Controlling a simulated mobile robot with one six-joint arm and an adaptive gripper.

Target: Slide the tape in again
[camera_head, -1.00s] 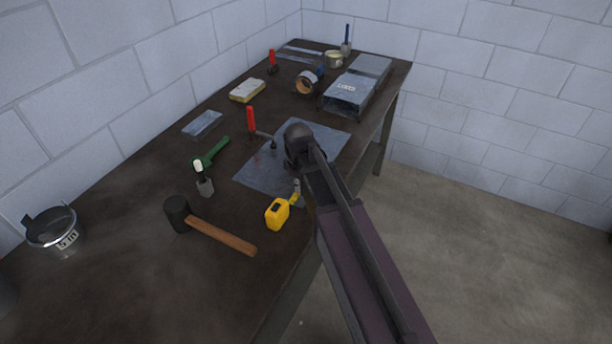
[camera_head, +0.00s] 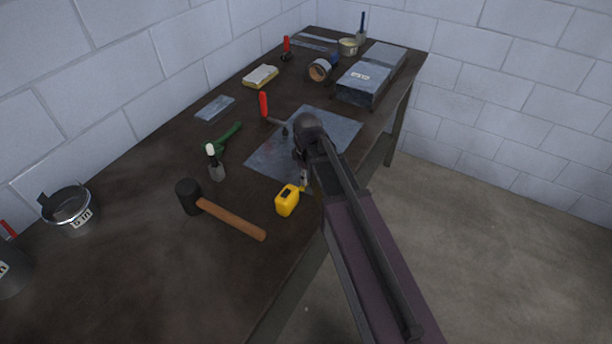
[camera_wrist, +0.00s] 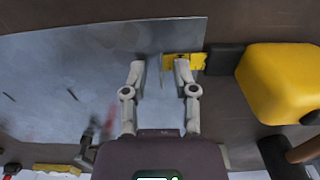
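The yellow tape measure (camera_head: 287,201) lies on the table by the near edge of the sheet metal (camera_head: 272,160); in the wrist view its case (camera_wrist: 282,82) is at the right. A short length of yellow tape (camera_wrist: 199,62) sticks out of the dark mouth of the case to the left, over the sheet's edge. My gripper (camera_wrist: 160,68) is open, its fingers apart. The right finger overlaps the tape near its free end; I cannot tell whether they touch. In the head view my gripper (camera_head: 303,178) is beside the case, its fingers mostly hidden by my arm.
A mallet (camera_head: 230,217) lies left of the tape measure. A red-handled tool (camera_head: 265,106) and a green-handled tool (camera_head: 227,137) lie by the sheet. A duct piece (camera_head: 362,84) and a tape roll (camera_head: 320,69) are farther back. A bucket (camera_head: 70,211) stands at left.

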